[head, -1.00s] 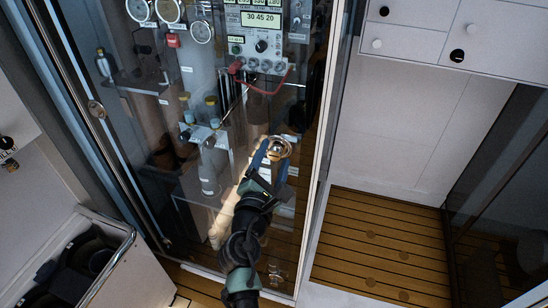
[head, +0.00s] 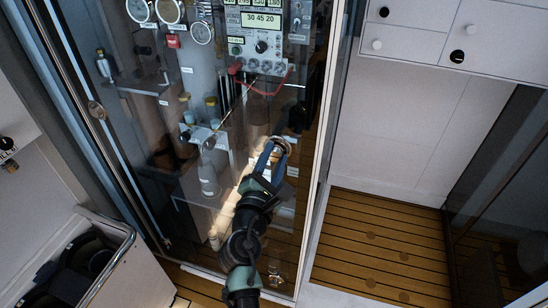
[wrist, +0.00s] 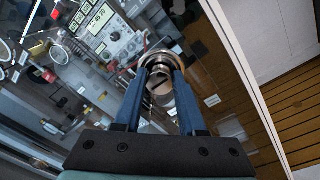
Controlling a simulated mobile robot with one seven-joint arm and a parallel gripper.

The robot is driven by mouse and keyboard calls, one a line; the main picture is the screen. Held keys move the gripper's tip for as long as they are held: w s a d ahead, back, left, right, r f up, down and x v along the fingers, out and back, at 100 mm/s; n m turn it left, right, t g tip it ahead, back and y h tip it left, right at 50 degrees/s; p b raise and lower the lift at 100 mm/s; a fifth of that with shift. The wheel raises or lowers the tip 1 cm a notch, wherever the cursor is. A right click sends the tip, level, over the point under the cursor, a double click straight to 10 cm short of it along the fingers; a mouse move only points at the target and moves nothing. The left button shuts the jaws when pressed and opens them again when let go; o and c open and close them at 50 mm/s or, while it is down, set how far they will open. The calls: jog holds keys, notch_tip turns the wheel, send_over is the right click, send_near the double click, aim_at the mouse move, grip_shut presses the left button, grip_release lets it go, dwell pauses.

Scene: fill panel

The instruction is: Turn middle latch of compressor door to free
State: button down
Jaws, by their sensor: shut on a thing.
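The compressor door (head: 240,215) is a tall glass panel in front of the gauges and pipes. Its middle latch (head: 286,142) is a round metal fitting near the door's right edge. In the wrist view the latch (wrist: 158,58) shows as a ring with a metal knob inside. My gripper (head: 273,150) is at the latch. Its two blue fingers (wrist: 160,78) straddle the knob from both sides and are shut on it. The fingers hide part of the latch in the head view, so I cannot tell its exact turn angle.
A control panel (head: 262,30) and gauges (head: 170,10) sit behind the glass. A pale frame post (head: 322,150) runs right of the door. A bin with a rail (head: 110,262) stands at lower left. Open wooden floor (head: 375,240) lies to the right.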

jog(key=shift+f+m+b, duration=0.2)
jog(key=shift+m+b, duration=0.1)
jog(key=m+b, duration=0.3)
jog(key=shift+f+m, duration=0.2)
jog(key=shift+m, duration=0.1)
jog(key=m+b, duration=0.4)
jog(key=shift+f+m+h+b, duration=0.1)
jog(key=shift+m+h+b, duration=0.2)
jog(key=shift+m+b, duration=0.1)
jog(key=m+b, duration=0.5)
jog(key=shift+m, duration=0.3)
jog(key=shift+a+m+h+b, duration=0.1)
jog(key=shift+m+h+b, duration=0.3)
jog(key=shift+m+b, duration=1.35)
jog(key=shift+m, duration=0.35)
jog(key=c, duration=0.5)
grip_release()
